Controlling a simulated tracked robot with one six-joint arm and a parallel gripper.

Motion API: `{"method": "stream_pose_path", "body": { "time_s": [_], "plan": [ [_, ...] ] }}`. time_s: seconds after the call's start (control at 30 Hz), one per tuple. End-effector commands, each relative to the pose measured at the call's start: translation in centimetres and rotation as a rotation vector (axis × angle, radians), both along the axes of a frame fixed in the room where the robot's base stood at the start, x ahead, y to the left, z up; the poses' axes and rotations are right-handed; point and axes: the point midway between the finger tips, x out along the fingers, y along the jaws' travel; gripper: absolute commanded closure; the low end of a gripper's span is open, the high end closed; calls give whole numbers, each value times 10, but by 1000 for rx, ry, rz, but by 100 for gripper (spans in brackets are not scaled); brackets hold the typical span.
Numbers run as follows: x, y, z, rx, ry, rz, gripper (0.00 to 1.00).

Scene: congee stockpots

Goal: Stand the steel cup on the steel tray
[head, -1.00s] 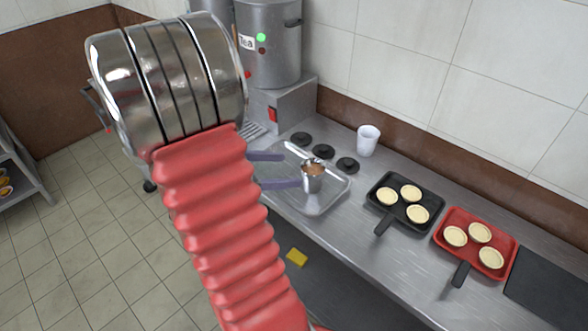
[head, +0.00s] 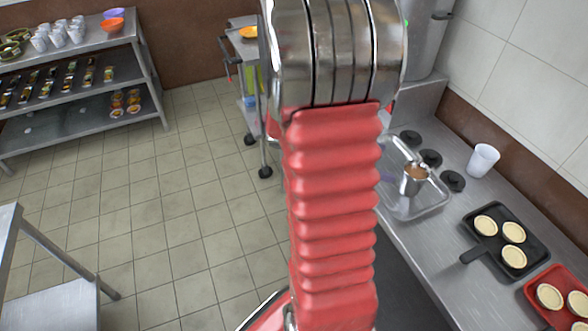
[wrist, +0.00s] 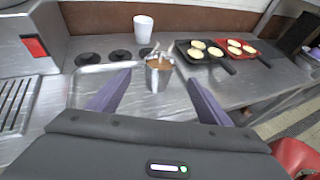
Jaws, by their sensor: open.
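The steel cup (head: 413,181) holds something brown and stands upright on the steel tray (head: 409,207), near its right side. In the wrist view the cup (wrist: 158,78) is beyond and between my open fingers, and the tray (wrist: 88,72) lies around and behind it. My gripper (wrist: 157,92) is open, with its purple fingers on either side of the line to the cup and not closed on it.
A white cup (head: 483,160) stands behind the tray, beside several black knobs (head: 431,158). A black pan (head: 506,243) and a red pan (head: 560,296) with pale tarts are to the right. The floor (head: 170,200) is clear.

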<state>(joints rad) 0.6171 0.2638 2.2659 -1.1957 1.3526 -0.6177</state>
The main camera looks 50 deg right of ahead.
Motion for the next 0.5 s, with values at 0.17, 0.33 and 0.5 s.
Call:
{"method": "stream_pose_path", "body": {
  "time_s": [0.17,0.33,0.5],
  "plan": [
    [1,3,1,-1,-13,-2,28],
    [10,22,6,-7,-111,-18,28],
    [26,59,12,-4,-305,-54,28]
  ]
}}
